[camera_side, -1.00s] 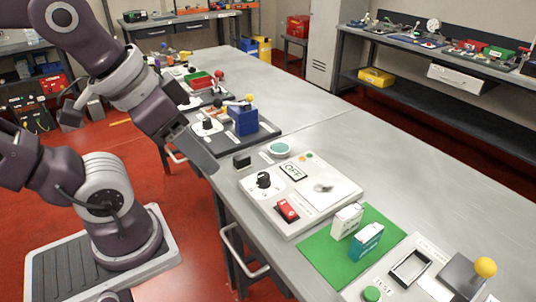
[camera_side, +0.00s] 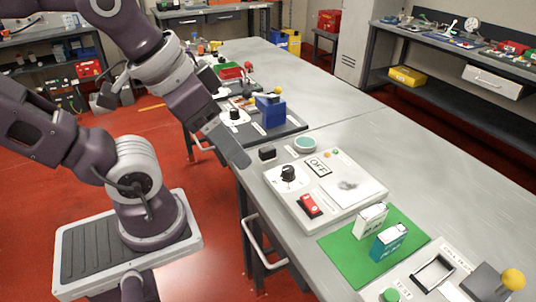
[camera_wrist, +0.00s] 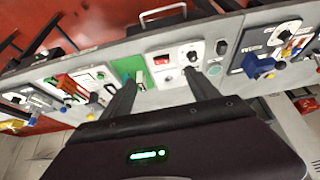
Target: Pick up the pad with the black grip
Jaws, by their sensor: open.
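A small black block (camera_side: 267,153), which looks like the black grip, stands on the grey bench just behind the control panel. I cannot make out the pad under it. It also shows in the wrist view (camera_wrist: 221,46), beyond the right finger. A round teal-topped dish (camera_side: 305,144) sits beside it, to its right. My gripper (camera_side: 237,150) hangs near the bench edge, to the left of the black block and apart from it. In the wrist view its two fingers (camera_wrist: 160,76) are spread with nothing between them.
The control panel (camera_side: 325,190) with a black knob, red switch and whiteboard area lies in front. A green mat (camera_side: 345,256) holds two small cartons. A dark tray with a blue box (camera_side: 270,112) stands behind. Bare bench lies to the right (camera_side: 400,150).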

